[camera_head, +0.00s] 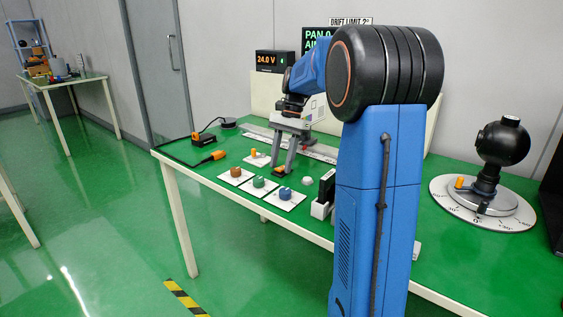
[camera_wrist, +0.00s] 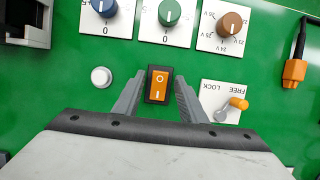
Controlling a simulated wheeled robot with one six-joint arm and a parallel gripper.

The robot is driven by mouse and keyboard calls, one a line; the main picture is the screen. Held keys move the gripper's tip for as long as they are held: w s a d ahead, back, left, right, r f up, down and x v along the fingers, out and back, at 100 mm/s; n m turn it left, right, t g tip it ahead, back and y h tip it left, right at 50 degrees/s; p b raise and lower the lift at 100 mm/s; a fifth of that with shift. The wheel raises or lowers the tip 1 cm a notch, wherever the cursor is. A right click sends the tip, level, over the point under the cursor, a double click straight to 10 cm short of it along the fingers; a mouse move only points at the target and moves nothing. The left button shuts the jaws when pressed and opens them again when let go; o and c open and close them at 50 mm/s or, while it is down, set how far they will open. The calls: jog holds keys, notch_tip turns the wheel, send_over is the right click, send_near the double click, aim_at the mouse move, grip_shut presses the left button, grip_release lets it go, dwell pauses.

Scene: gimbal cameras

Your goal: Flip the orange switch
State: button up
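The orange switch (camera_wrist: 159,84) is a rocker in a black frame, marked with a circle and a bar, set in the green table top. In the wrist view it lies between the two grey fingers of my gripper (camera_wrist: 157,92), which are apart, one on each side of it. Whether a finger touches it or how high the fingers are cannot be told. In the head view my gripper (camera_head: 281,168) points down over the table, and the switch (camera_head: 279,171) shows partly by the fingertips.
Blue (camera_wrist: 104,7), green (camera_wrist: 168,11) and brown (camera_wrist: 232,22) knobs on white plates line the edge. A FREE/LOCK lever (camera_wrist: 238,103) stands right of the switch, a white button (camera_wrist: 101,77) left. An orange-black connector (camera_wrist: 294,71) lies further right. A black ball on a dial (camera_head: 502,142) stands at the right.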

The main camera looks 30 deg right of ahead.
dwell(0.3)
jog(key=v, duration=1.7)
jog(key=shift+r, duration=0.15)
jog(key=shift+w, duration=0.1)
